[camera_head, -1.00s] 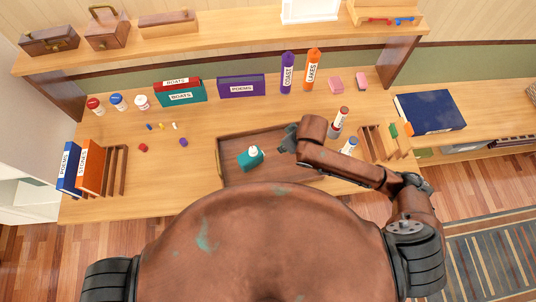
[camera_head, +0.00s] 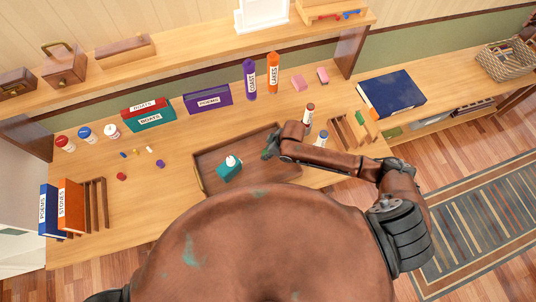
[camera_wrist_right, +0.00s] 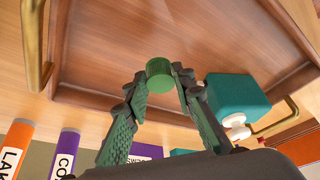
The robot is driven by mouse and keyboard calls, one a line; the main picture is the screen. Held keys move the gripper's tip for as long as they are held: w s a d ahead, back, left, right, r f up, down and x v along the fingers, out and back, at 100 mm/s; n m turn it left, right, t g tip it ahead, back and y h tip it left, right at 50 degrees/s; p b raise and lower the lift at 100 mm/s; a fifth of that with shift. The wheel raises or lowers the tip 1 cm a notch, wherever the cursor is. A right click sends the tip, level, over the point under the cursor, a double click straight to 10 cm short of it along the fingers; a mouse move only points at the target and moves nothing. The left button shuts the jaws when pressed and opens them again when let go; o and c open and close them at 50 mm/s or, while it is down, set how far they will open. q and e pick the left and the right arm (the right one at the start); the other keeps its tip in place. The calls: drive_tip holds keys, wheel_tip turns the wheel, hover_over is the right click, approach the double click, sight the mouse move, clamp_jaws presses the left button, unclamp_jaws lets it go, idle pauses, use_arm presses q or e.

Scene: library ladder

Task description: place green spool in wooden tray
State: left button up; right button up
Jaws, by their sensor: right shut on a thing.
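The green spool (camera_wrist_right: 159,72) is between the fingertips of my right gripper (camera_wrist_right: 160,85) in the right wrist view. The gripper is shut on it, with the spool's round end facing the camera. In the head view my right gripper (camera_head: 270,146) is over the back part of the wooden tray (camera_head: 262,178); the spool is hard to make out there. The tray's bare brown floor also shows in the wrist view (camera_wrist_right: 200,35), beyond the spool. I cannot tell the exact height of the spool above the tray. My left gripper is out of view.
Brass handles (camera_wrist_right: 34,40) are on the tray ends.

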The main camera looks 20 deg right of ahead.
drive_tip(key=shift+w+d+f, duration=0.25)
drive_tip(key=shift+w+f, duration=0.1)
drive_tip(key=shift+f, duration=0.2)
wheel_tip(320, 180, down, 3)
drive_tip(key=shift+w+d+f, duration=0.1)
drive_tip(key=shift+w+d, duration=0.05)
drive_tip(key=shift+f, duration=0.15)
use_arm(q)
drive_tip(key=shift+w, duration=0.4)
use_arm(e)
drive_tip(key=shift+f, duration=0.15)
drive_tip(key=o, duration=0.8)
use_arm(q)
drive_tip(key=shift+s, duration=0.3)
use_arm(e)
drive_tip(key=shift+o, duration=0.2)
